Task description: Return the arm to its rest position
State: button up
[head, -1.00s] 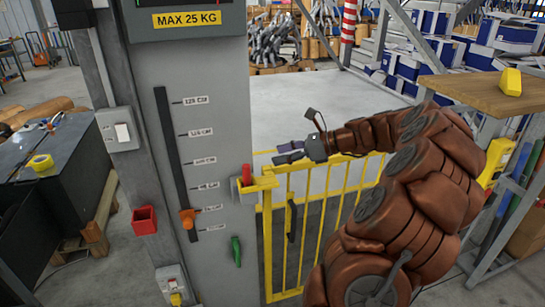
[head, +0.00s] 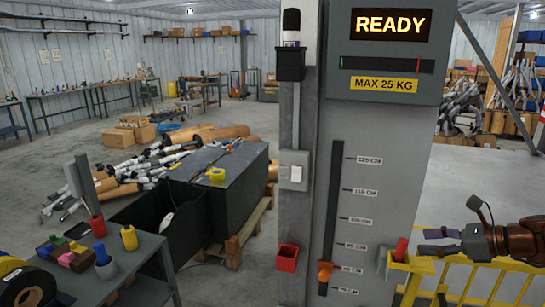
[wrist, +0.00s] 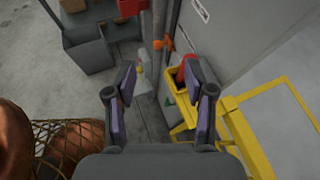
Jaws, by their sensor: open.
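My gripper (head: 440,242) is at the right of the head view, with my brown-covered arm running off the right edge. It is just right of the grey control column (head: 375,190), above the yellow gate (head: 485,275). In the wrist view my gripper (wrist: 160,100) has its two fingers wide apart with nothing between them. Beyond the fingers lie the floor, the column's base and a yellow bracket with a red part (wrist: 185,75). The rest of my arm is outside the head view.
The column carries a READY display (head: 390,24), an orange slider (head: 325,271) and a red box (head: 287,258). A black bin (head: 225,185) stands on a pallet at left. A grey cart (head: 90,285) with tools is at front left. Open floor lies behind.

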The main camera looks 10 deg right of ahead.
jog(key=s+a+f+n+g, duration=0.1)
jog(key=s+a+n+g, duration=0.25)
jog(key=a, duration=0.45)
jog(key=s+a+f+n+g+h, duration=0.1)
jog(key=s+a+n+g, duration=0.1)
jog(key=a+n, duration=0.45)
jog(key=s+a+f+n+g, duration=0.1)
jog(key=s+a+n+g, duration=0.15)
jog(key=a, duration=0.65)
jog(key=s+a+f+n+g+h, duration=0.1)
jog(key=s+f+n+h, duration=0.2)
jog(key=s+n, duration=0.3)
jog(key=s+f+n+g+h, duration=0.2)
jog(key=s+n, duration=0.5)
jog(key=s, duration=0.8)
jog(key=shift+s+a+f+h, duration=0.3)
jog(key=shift+f+h, duration=0.2)
jog(key=shift+h, duration=0.9)
jog(key=shift+n, duration=0.25)
jog(key=shift+c, duration=0.4)
